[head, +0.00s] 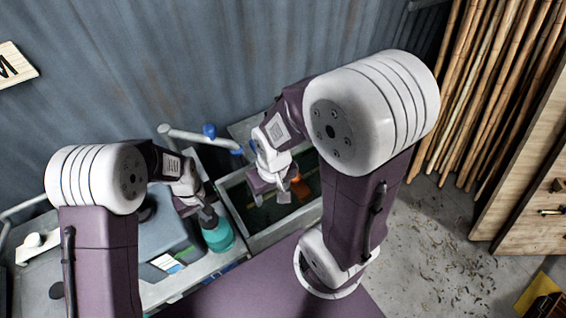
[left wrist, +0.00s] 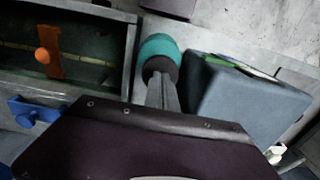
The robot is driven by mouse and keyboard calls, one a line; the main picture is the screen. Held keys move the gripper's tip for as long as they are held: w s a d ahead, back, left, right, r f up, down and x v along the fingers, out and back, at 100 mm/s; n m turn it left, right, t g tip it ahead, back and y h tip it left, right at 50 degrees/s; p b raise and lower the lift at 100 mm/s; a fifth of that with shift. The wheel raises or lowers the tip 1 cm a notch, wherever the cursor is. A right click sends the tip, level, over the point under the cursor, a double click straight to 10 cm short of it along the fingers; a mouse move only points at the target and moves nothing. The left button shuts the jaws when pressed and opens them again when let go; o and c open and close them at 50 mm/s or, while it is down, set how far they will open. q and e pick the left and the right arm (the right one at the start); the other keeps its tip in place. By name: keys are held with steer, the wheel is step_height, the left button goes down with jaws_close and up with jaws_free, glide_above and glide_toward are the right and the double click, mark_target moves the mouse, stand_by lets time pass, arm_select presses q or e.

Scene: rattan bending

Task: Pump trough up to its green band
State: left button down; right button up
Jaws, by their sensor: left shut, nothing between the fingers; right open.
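The trough (head: 238,213) is an open grey box with dark contents, at the centre of the head view and on the left of the left wrist view (left wrist: 128,60). An orange float (left wrist: 43,56) shows inside it; I cannot make out a green band. A teal, rounded pump (head: 218,236) with a dark top stands beside the trough. My left gripper (head: 208,214) is shut and empty, with its tips at the pump's dark top (left wrist: 160,66); I cannot tell whether they touch. My right gripper (head: 272,194) is open over the trough, beside an orange piece (head: 300,188).
A pipe (head: 190,137) with a blue knob (head: 209,130) reaches over the trough's back left. A blue-grey box (left wrist: 245,112) stands near the pump. Bamboo poles (head: 490,80) lean at the right. The floor (head: 430,240) there is open, with scattered scraps.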

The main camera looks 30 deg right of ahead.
arm_select(q)
steer(key=shift+f+b, duration=2)
steer(key=shift+f, duration=0.9)
step_height(320, 180, up, 7)
steer(key=p, duration=0.5)
steer(key=shift+f, duration=0.15)
steer(key=shift+p, duration=0.3)
step_height(320, 180, up, 6)
steer(key=p, duration=0.4)
steer(key=shift+p, duration=0.35)
